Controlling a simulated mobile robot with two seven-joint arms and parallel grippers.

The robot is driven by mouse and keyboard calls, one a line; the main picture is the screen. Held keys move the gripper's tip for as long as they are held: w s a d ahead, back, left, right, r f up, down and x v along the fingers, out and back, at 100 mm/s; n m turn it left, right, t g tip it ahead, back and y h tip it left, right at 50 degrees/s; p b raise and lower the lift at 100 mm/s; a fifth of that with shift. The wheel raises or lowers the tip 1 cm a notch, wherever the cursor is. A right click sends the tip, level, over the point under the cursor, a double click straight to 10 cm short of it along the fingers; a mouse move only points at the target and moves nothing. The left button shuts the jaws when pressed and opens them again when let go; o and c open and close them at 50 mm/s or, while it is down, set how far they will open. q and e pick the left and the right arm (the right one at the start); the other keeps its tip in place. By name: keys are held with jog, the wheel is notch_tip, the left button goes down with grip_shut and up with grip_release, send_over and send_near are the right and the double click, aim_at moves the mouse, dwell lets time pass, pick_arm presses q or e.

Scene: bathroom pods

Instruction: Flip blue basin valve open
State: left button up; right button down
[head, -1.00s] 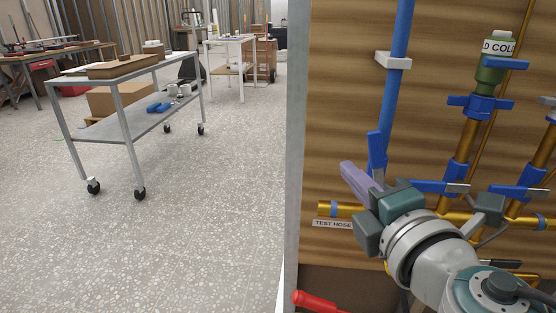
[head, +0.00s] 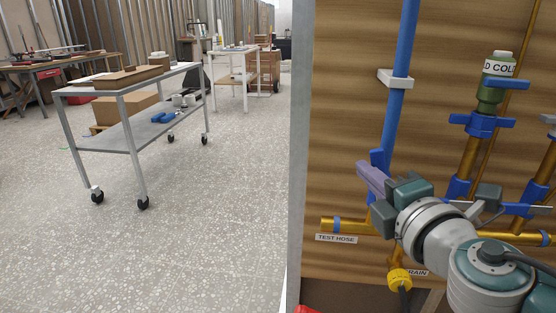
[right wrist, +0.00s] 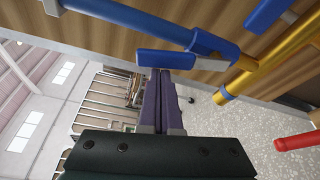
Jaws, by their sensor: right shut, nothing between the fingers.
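A blue valve lever (head: 377,158) sits at the lower end of the vertical blue pipe (head: 401,60) on the wooden panel. In the right wrist view the blue lever (right wrist: 165,59) lies across, just beyond my fingertips. My right gripper (head: 367,175) has its purple fingers shut together and empty. Its tips (right wrist: 160,74) are at the lever, touching or very close; I cannot tell which. The fingers and wrist hide the valve body and the pipe joint in the head view. My left gripper is not in view.
Other blue-handled valves (head: 482,122) stand on brass pipes to the right, close to my arm. A "TEST HOSE" label (head: 336,238) and a yellow drain fitting (head: 399,280) are below. A red handle (right wrist: 297,142) shows in the wrist view. Left floor is open before a cart (head: 105,145).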

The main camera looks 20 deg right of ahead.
jog(key=m+b, duration=0.1)
jog(key=b, duration=0.1)
jog(key=d+m+b, duration=0.1)
jog(key=b, duration=0.1)
jog(key=s+m+t+b, duration=0.1)
jog(key=shift+d+r+b, duration=0.25)
jog(key=shift+r+b, duration=0.15)
